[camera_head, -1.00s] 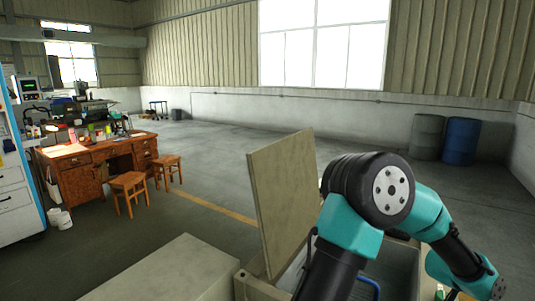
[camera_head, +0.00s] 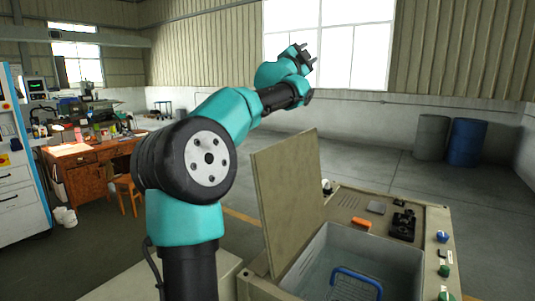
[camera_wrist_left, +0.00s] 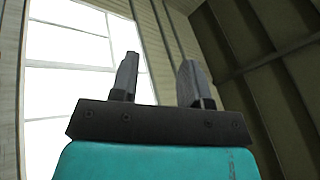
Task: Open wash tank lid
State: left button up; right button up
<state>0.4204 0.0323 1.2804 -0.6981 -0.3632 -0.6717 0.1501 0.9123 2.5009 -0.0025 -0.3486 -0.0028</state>
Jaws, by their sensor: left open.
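The wash tank (camera_head: 325,237) stands at the lower right in the head view, an open box with a blue wire basket (camera_head: 356,284) inside. Its beige lid (camera_head: 287,200) stands raised, nearly upright, at the left side of the opening. My left gripper (camera_head: 306,53) is high above and beyond the tank, in front of the bright window, apart from the lid. It is open and empty. In the left wrist view the two fingers (camera_wrist_left: 158,80) stand apart with only window and wall behind them. My right gripper is not in view.
The tank's top deck holds an orange block (camera_head: 361,223), a black fixture (camera_head: 403,225) and several knobs. A wooden desk (camera_head: 88,165) and stool (camera_head: 127,190) stand at the left. Two drums (camera_head: 466,142) stand by the far wall. The floor behind the tank is clear.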

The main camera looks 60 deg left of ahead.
pick_arm(q)
jog(key=s+a+r+m+t, duration=0.1)
jog(key=s+a+r+m, duration=0.3)
jog(key=s, duration=0.3)
jog(key=a+f+m+g+h, duration=0.1)
jog(key=a+f+m+h, duration=0.35)
jog(key=f, duration=0.55)
jog(key=a+f+m+g+h, duration=0.1)
jog(key=a+f+m+h, duration=0.4)
jog(key=f, duration=0.5)
jog(key=s+a+f+g+h, duration=0.2)
jog(key=s+f, duration=0.3)
jog(key=f, duration=0.4)
jog(key=s+a+f+g+h, duration=0.1)
jog(key=s+a+f+g, duration=0.1)
jog(key=s+f, duration=0.3)
notch_tip(320, 180, down, 4)
jog(key=shift+s+a+f+h, duration=0.2)
jog(key=shift+s+a+h, duration=0.15)
jog(key=shift+a, duration=0.45)
jog(key=shift+w, duration=0.1)
jog(key=x, duration=1.7)
jog(key=shift+w+d+r, duration=0.1)
jog(key=shift+w, duration=0.05)
